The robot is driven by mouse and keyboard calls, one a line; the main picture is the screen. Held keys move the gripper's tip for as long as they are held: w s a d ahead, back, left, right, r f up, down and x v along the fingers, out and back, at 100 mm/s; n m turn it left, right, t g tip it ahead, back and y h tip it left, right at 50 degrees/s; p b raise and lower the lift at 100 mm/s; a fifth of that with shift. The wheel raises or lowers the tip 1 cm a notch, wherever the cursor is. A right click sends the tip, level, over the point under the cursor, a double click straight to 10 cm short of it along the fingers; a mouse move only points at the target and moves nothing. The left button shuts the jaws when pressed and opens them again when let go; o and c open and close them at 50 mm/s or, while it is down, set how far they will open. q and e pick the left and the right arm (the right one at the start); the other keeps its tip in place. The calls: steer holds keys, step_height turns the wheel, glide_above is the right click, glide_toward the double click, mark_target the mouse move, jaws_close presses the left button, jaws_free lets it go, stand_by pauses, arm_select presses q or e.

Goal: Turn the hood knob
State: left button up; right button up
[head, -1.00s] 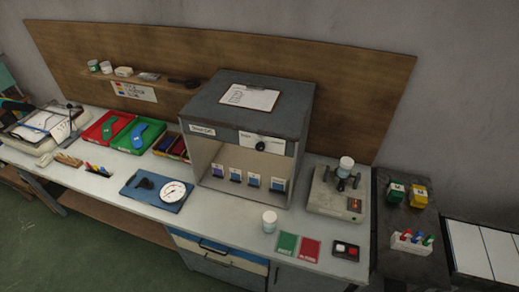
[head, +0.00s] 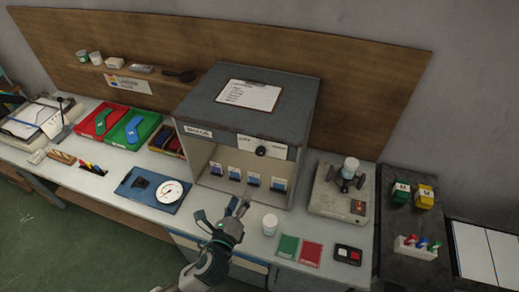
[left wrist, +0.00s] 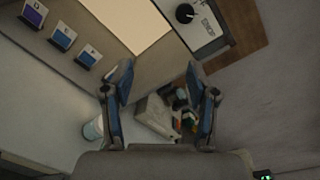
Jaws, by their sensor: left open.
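The hood is a grey box (head: 250,105) on the white bench. Its black round knob (head: 262,151) sits on a white label plate on the upper front panel. The knob also shows at the top of the left wrist view (left wrist: 185,13). My left gripper (head: 224,208) is open and empty, in front of the hood and below the knob in the picture, apart from it. Its two blue-grey fingers are spread in the left wrist view (left wrist: 160,72). The direction of the knob's pointer is too small to tell. My right gripper is not in view.
Several blue-labelled cards (head: 253,179) stand inside the hood's opening. A white jar (head: 270,224) stands right of my gripper. A scale-like device (head: 330,199) is right of the hood, and a blue board with a dial (head: 150,190) is on the left. A clipboard (head: 249,95) lies on top.

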arm_select(q)
step_height(320, 180, up, 3)
steer(key=m, duration=0.1)
steer(key=b, duration=0.4)
glide_toward(260, 154)
steer(key=shift+m+t+h, duration=0.3)
steer(key=shift+m+h, duration=0.1)
steer(key=x, duration=0.6)
steer(key=f+x, duration=0.1)
steer(key=x, duration=0.2)
steer(key=shift+w+a, duration=0.1)
steer(key=shift+w, duration=0.25)
steer(key=shift+c, duration=0.3)
jaws_close()
